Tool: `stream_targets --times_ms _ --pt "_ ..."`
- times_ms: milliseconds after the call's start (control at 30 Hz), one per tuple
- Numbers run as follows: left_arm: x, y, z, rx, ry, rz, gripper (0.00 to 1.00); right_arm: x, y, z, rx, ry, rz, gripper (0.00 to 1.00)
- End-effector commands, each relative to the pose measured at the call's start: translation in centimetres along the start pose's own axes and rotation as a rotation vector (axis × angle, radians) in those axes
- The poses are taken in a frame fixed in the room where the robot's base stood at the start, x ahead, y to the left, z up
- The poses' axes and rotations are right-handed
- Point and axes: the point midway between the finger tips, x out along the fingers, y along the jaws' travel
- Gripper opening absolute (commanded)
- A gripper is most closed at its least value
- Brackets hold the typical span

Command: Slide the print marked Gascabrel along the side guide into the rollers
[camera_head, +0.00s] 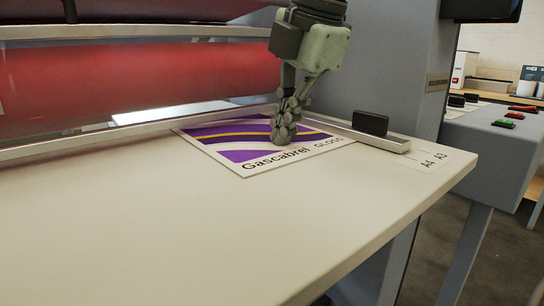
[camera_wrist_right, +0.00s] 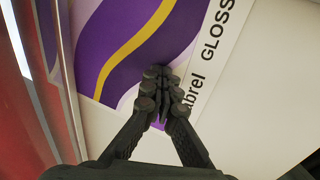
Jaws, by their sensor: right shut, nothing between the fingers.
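The print marked Gascabrel (camera_head: 245,157) lies flat on the cream feed table, its purple and yellow picture toward the rollers. Its label reads "Gascabrel GLOSS". The far edge of the print reaches the metal bar in front of the red rollers (camera_head: 130,80); whether it is under the bar cannot be seen. The metal side guide (camera_head: 375,138) with a black block runs along the print's right side. My right gripper (camera_head: 283,130) is shut and empty, fingertips pointing down at the print; it also shows over the print (camera_wrist_right: 160,88) in the right wrist view. My left gripper is out of view.
The feed table (camera_head: 200,240) is bare in front of the print. Size marks A4 and A3 (camera_head: 433,160) sit right of the guide. The grey machine side (camera_head: 400,70) rises behind. A side panel with green and red buttons (camera_head: 505,122) stands at right.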

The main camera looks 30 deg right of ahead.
Motion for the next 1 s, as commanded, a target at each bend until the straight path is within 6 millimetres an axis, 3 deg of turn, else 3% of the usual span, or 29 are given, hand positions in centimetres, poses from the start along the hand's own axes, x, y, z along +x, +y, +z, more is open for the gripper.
stream_targets --times_ms 433,1000 --pt "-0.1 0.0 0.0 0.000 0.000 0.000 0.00 1.3 2.9 0.3 0.002 -0.003 -0.007 0.00" --pt "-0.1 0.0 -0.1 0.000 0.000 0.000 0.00 1.5 3.8 0.4 0.001 -0.004 -0.005 0.00"
